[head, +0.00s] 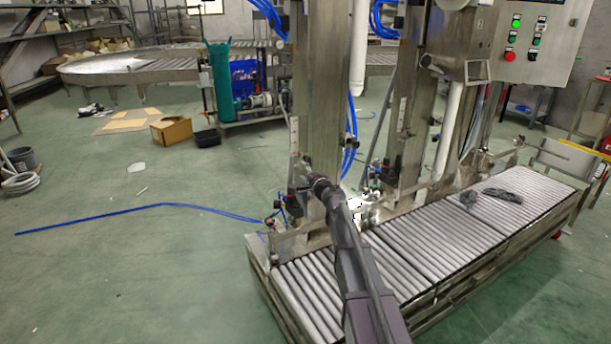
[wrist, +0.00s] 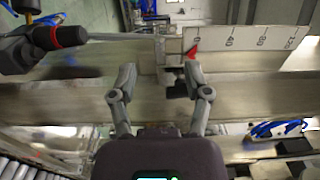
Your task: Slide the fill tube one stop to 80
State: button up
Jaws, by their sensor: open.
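My gripper (wrist: 158,76) is open in the wrist view, its two fingers spread in front of a metal column. A small dark block (wrist: 178,84) shows between the fingers, close to the right one; I cannot tell if they touch. Above it a red pointer (wrist: 192,52) sits at the low end of a white scale (wrist: 245,38), near the 0 mark. In the head view my gripper (head: 305,172) is at the nearest column. A pale vertical tube (head: 358,50) hangs beside that column; its link to the pointer is unclear.
A black handle with a red end (wrist: 68,37) juts in at the wrist view's upper left. In the head view, a roller conveyor (head: 430,245) runs below, with a second column (head: 412,110) farther right. Blue hoses (head: 350,140) hang near the columns.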

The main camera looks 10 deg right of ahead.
aim_at(298, 166)
jog(key=shift+x, duration=2.5)
grip_shut()
